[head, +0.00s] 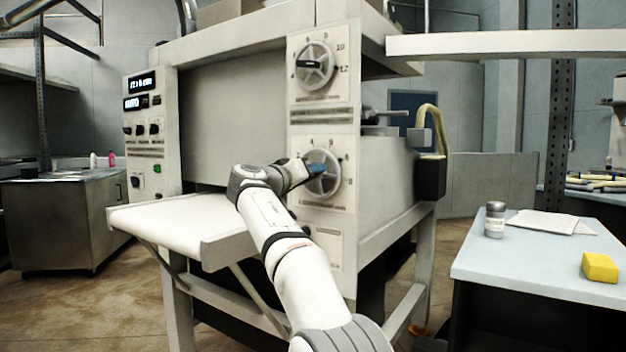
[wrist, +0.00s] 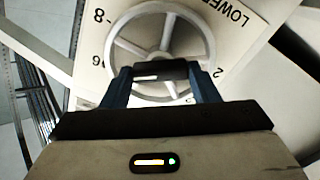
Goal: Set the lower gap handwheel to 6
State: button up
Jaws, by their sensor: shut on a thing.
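The lower gap handwheel (head: 331,184) is a grey spoked wheel on a white dial plate on the front of the sheeter, below a similar upper handwheel (head: 315,65). My gripper (head: 317,170) is at the lower wheel. In the wrist view, the lower wheel (wrist: 166,35) fills the top middle. There my gripper's blue fingers (wrist: 160,76) are shut on the wheel's black grip bar (wrist: 160,69), one finger at each end. The numbers 8 and 2 and part of the word LOWER show around the wheel. I cannot tell the exact setting.
The white feed table (head: 170,225) juts out left of my arm. A control panel (head: 144,130) is at the machine's left. On the right, a bench (head: 520,262) carries a grey jar (head: 494,220), papers (head: 545,222) and a yellow block (head: 600,267).

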jog(key=shift+a, duration=0.15)
dwell(0.3)
jog(key=o, duration=1)
jog(key=b+v, duration=0.1)
jog(key=v, duration=0.6)
jog(key=shift+s+a, duration=0.15)
jog(key=shift+s, duration=0.2)
